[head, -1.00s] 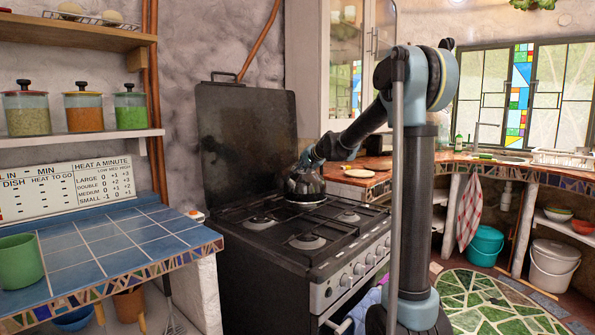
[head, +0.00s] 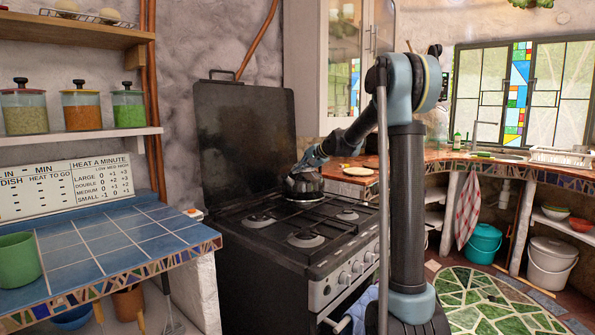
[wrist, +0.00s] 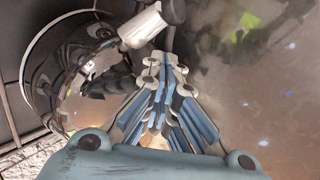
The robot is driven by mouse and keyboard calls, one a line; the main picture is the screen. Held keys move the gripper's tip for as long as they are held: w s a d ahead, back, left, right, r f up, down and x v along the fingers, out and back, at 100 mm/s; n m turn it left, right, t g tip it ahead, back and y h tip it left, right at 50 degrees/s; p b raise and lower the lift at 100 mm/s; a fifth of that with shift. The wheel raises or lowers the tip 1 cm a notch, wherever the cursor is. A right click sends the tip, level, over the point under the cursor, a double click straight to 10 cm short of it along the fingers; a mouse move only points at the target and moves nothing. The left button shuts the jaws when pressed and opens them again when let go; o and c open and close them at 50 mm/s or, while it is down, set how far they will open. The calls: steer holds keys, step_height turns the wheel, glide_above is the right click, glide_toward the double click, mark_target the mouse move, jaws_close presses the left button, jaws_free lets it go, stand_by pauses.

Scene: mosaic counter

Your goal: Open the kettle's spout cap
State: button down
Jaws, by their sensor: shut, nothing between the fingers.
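The kettle (head: 303,187) is dark and shiny and stands on a back burner of the stove in the head view. My gripper is above and beside its top there, and its fingers are too small to make out. In the wrist view my gripper (wrist: 165,62) is shut, with its fingertips together and nothing between them. A short pale cylinder (wrist: 142,25), perhaps the spout cap, lies just beyond the fingertips by a curved dark bar. Whether the fingertips touch it I cannot tell. A shiny, reflecting round body at the left is probably the kettle. Whether the cap is open is unclear.
The black stove (head: 300,235) has its lid (head: 245,135) raised behind the kettle. A tiled blue counter (head: 100,245) with a green mug (head: 18,262) is at left. The front burners are clear.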

steer(key=shift+w+f+m+g, duration=0.15)
steer(key=shift+f+m+g, duration=0.15)
steer(key=shift+g, duration=0.1)
steer(key=shift+d+y, duration=0.1)
steer(key=shift+y, duration=0.2)
stand_by(0.5)
steer(key=shift+r, duration=0.75)
steer(key=v, duration=1.3)
steer(key=shift+s+r, duration=0.2)
steer(key=shift+s, duration=0.35)
